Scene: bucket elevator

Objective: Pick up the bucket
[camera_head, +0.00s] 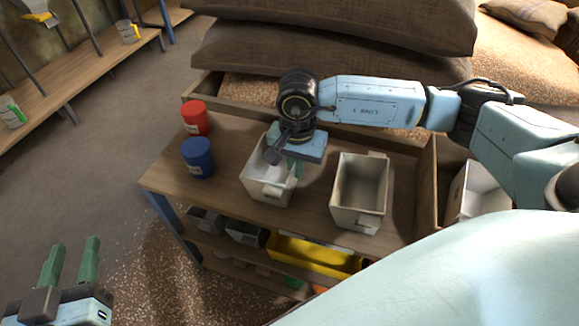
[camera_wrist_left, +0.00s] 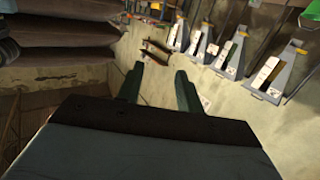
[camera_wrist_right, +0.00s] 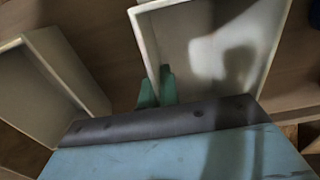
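Two pale, open-topped rectangular buckets stand side by side on a wooden table in the head view: the left bucket (camera_head: 266,184) and the right bucket (camera_head: 358,192). My right gripper (camera_head: 294,168) points down at the right wall of the left bucket. In the right wrist view its green fingertips (camera_wrist_right: 157,88) are close together, with the wall of that bucket (camera_wrist_right: 143,45) between them. The other bucket (camera_wrist_right: 62,70) shows at the left there. My left gripper (camera_head: 70,262) is open and empty at the lower left, away from the table. Its spread fingers show in the left wrist view (camera_wrist_left: 158,88).
A red cup (camera_head: 195,118) and a blue cup (camera_head: 198,158) stand left of the buckets. A yellow bin (camera_head: 315,256) is on the shelf below. Stacked sacks (camera_head: 330,55) lie behind the table (camera_head: 165,178). Another pale bucket (camera_head: 482,190) is at right.

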